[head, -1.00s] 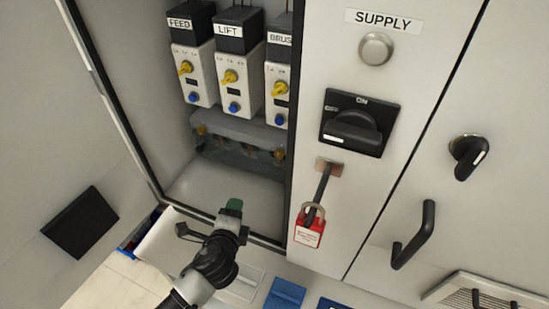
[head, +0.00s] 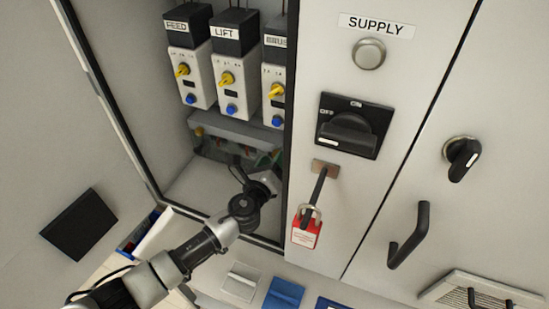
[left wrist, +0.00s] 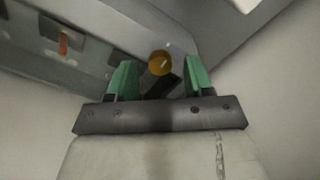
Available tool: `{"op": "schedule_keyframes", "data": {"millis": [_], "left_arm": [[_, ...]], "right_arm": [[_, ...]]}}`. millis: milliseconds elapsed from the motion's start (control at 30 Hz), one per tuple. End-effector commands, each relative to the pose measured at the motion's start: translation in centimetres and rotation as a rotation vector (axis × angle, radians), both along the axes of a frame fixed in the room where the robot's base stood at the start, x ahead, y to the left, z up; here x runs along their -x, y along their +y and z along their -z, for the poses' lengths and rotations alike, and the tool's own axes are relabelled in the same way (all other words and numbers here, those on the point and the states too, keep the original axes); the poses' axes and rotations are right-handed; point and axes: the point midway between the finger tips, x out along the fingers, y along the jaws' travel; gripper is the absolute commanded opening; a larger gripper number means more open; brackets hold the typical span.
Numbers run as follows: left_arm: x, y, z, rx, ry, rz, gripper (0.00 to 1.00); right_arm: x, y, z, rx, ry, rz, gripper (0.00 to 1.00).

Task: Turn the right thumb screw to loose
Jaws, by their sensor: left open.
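A clear grey cover (head: 240,128) sits low in the open cabinet, below the row of drive units. Its left thumb screw (head: 199,132) is a small brass knob. The right thumb screw is hard to make out in the head view behind my left gripper (head: 271,160). In the left wrist view, a round brass thumb screw (left wrist: 160,63) with a pale line across it shows just beyond the green fingertips. My left gripper (left wrist: 159,78) is open, one finger to each side of the screw in the picture. I cannot tell whether they touch it. My right gripper is not in view.
The cabinet's right edge and the supply panel stand close beside my left gripper. The panel bears a black rotary switch (head: 350,128) and a red padlock (head: 306,232) on a hasp. Drive units (head: 236,70) hang above. A blue block (head: 284,294) lies below.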

Motion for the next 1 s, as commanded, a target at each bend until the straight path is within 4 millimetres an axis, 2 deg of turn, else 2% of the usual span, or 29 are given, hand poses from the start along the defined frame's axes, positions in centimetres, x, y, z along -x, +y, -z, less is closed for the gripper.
{"op": "schedule_keyframes", "data": {"millis": [133,433,733,1000], "left_arm": [[-0.89,-0.38,-0.03,0.000,-0.001,0.001,0.52],[-1.02,-0.43,-0.01,0.001,0.000,0.000,0.50],[-1.00,-0.41,0.01,0.001,0.000,0.000,0.04],[-1.00,-0.41,0.06,0.025,0.010,0.000,0.02]], "right_arm": [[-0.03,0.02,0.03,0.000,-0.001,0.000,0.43],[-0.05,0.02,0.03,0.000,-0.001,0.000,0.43],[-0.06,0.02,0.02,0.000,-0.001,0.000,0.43],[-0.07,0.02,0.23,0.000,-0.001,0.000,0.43]]}}
